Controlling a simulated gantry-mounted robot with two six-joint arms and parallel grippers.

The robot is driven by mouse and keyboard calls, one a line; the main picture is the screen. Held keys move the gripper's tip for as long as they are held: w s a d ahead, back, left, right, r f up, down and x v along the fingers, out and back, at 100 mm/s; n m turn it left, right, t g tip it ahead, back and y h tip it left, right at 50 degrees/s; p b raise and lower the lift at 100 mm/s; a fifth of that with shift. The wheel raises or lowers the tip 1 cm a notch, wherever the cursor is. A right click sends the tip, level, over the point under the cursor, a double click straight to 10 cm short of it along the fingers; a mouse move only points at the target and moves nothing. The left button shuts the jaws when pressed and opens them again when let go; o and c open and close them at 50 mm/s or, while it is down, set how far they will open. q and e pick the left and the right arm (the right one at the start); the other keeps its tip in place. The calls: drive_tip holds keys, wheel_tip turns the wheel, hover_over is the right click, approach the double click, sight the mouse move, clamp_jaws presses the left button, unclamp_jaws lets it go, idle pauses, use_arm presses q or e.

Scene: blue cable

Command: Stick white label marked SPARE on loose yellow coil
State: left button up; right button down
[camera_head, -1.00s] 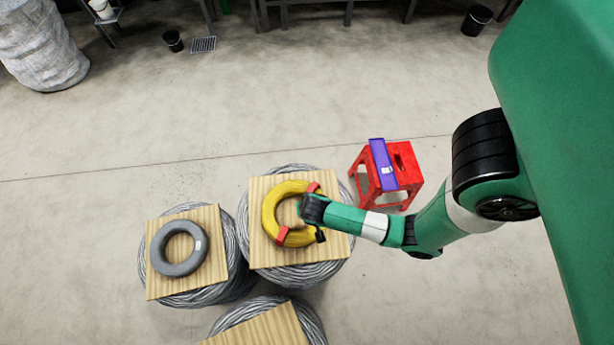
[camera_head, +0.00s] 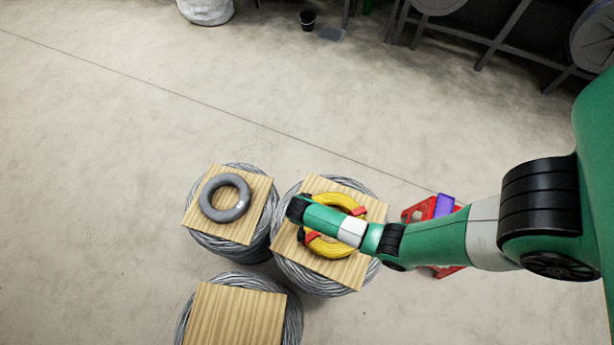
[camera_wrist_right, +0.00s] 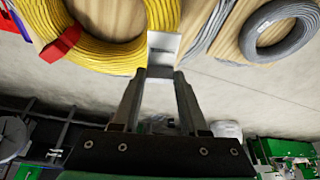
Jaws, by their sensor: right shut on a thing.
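The yellow coil (camera_head: 333,246) lies flat on a wooden board, with red ties around it. It also fills the upper left of the right wrist view (camera_wrist_right: 95,58). My right arm crosses over the coil in the head view and hides part of it. In the right wrist view my right gripper (camera_wrist_right: 157,74) is shut on a white label (camera_wrist_right: 164,42), held at the coil's outer edge. I cannot tell whether the label touches the coil. No writing is readable on the label. My left gripper is not in view.
A grey coil (camera_head: 211,209) with a small pale tag lies on the neighbouring board. A bare board (camera_head: 237,316) sits on a wire drum in front. A red stool (camera_head: 417,210) with a purple item (camera_head: 444,205) is partly behind my arm.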

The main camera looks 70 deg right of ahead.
wheel_tip(320, 180, down, 2)
drive_tip(key=shift+f+b, duration=0.1)
drive_tip(key=shift+b, duration=0.85)
drive_tip(key=shift+f, duration=0.3)
drive_tip(key=shift+f+b, duration=0.45)
drive_tip(key=shift+f, duration=0.25)
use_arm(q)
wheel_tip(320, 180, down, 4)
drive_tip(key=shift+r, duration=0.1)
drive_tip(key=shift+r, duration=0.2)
use_arm(e)
drive_tip(key=shift+f, duration=0.2)
drive_tip(key=shift+f, duration=0.55)
use_arm(q)
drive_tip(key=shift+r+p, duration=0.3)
drive_tip(key=shift+p, duration=0.2)
use_arm(e)
drive_tip(key=shift+s+f, duration=0.1)
drive_tip(key=shift+f, duration=0.05)
